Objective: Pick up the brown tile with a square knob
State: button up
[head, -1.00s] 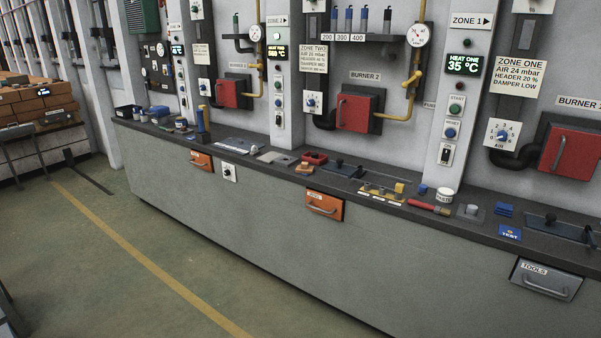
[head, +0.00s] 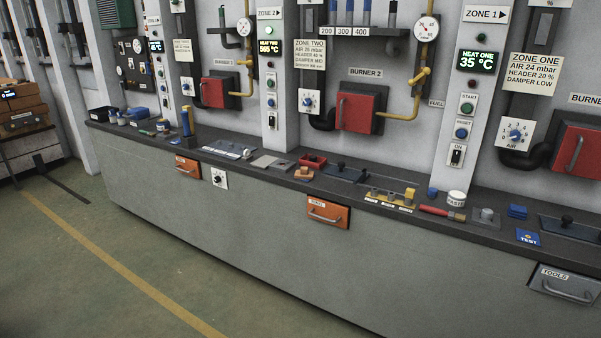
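A small orange-brown piece (head: 304,173) lies on the dark counter top (head: 393,213), near its front edge, right of the middle of the picture. It has a raised part on top and looks like the brown tile, but it is too small to make out a square knob. A red open tray (head: 313,161) sits just behind it. A grey plate (head: 271,163) lies to its left. My gripper is not in view.
A dark plate with a black knob (head: 342,172) and a yellow block rack (head: 390,197) stand to the right. Orange drawers and a grey TOOLS drawer (head: 566,284) with handles front the counter. The green floor (head: 110,250) before it is clear.

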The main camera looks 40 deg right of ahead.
aim_at(303, 174)
jog(key=i, duration=1.15)
jog(key=u, duration=0.05)
